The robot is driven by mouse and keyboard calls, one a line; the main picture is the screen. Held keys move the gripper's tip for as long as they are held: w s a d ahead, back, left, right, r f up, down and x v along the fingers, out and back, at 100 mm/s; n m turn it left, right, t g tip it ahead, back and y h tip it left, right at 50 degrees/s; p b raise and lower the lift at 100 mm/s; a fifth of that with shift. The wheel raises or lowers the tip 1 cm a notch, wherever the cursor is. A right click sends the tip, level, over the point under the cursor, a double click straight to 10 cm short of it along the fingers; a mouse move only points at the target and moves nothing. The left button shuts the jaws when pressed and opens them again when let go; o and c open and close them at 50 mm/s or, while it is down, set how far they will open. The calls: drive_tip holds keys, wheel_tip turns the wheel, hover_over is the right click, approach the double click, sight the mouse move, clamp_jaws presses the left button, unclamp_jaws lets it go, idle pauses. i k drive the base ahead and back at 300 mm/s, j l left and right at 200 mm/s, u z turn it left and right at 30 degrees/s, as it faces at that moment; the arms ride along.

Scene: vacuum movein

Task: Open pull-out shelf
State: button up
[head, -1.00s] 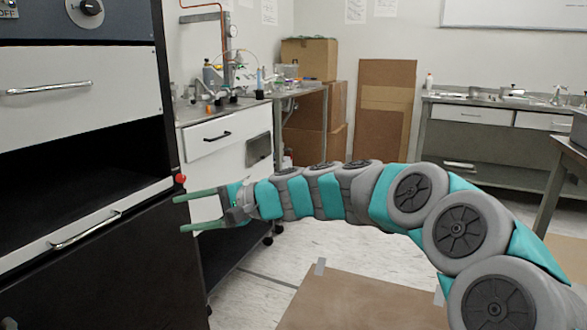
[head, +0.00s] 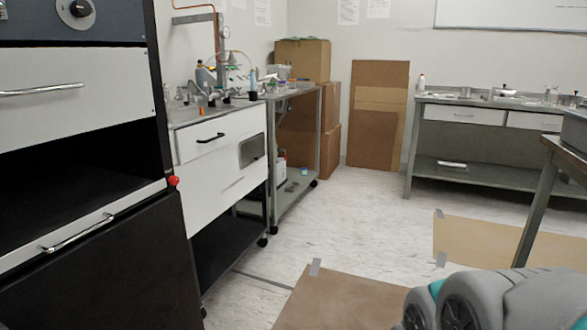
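The black cabinet stands at the left of the head view. Its pull-out shelf (head: 60,247) is a light front strip with a silver bar handle (head: 78,233), below a dark open bay (head: 85,170). The strip looks flush with the cabinet front. A white drawer front (head: 70,95) with a silver handle (head: 42,90) sits above the bay. My gripper is out of the picture. Only part of my grey and teal arm shows at the bottom right, so the gripper's state is hidden.
A red knob (head: 174,181) sits at the cabinet's right edge. A white drawer cart (head: 225,160) stands close to its right, with a metal cart (head: 308,130) beyond. Cardboard sheets (head: 345,300) are taped to the floor. The middle floor is clear.

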sight(37, 215)
drive_tip(key=u, duration=1.7)
